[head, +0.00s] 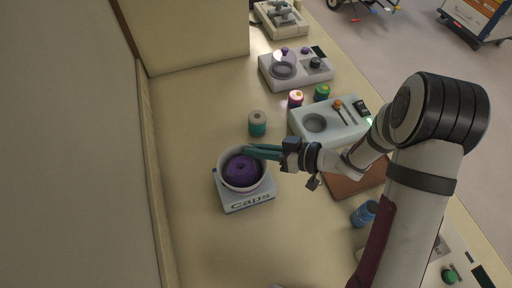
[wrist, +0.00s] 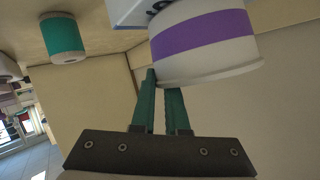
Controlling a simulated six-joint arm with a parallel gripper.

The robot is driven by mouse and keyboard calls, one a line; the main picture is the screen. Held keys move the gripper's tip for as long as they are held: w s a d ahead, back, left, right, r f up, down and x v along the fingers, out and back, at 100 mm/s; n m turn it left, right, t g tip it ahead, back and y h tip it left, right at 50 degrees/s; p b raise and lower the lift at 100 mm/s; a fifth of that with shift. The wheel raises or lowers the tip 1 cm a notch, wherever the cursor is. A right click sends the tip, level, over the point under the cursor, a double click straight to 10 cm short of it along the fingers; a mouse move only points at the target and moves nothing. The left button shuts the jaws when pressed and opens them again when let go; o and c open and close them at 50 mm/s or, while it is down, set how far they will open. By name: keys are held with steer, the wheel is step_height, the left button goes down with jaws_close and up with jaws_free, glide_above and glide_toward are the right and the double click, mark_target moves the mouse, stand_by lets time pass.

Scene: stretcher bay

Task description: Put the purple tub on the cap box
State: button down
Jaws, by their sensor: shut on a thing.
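The purple tub (head: 223,170) is white with a purple band (wrist: 203,36), and a purple ball-like thing (head: 243,169) shows inside it. It is over the cap box (head: 247,202), a pale box lettered "Caps", which also shows at the top of the wrist view (wrist: 128,12). The tub looks upright, towards the back of the box top. I cannot tell whether it rests on it or hangs just above. My gripper (head: 262,152) has teal fingers shut on the tub's rim; in the wrist view (wrist: 160,92) one finger is outside the wall and the other goes behind it.
A teal-banded jar (head: 257,123) stands behind the tub. The bench left of the box is clear up to the wall.

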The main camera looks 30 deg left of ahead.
steer(key=c, duration=0.9)
jaws_free()
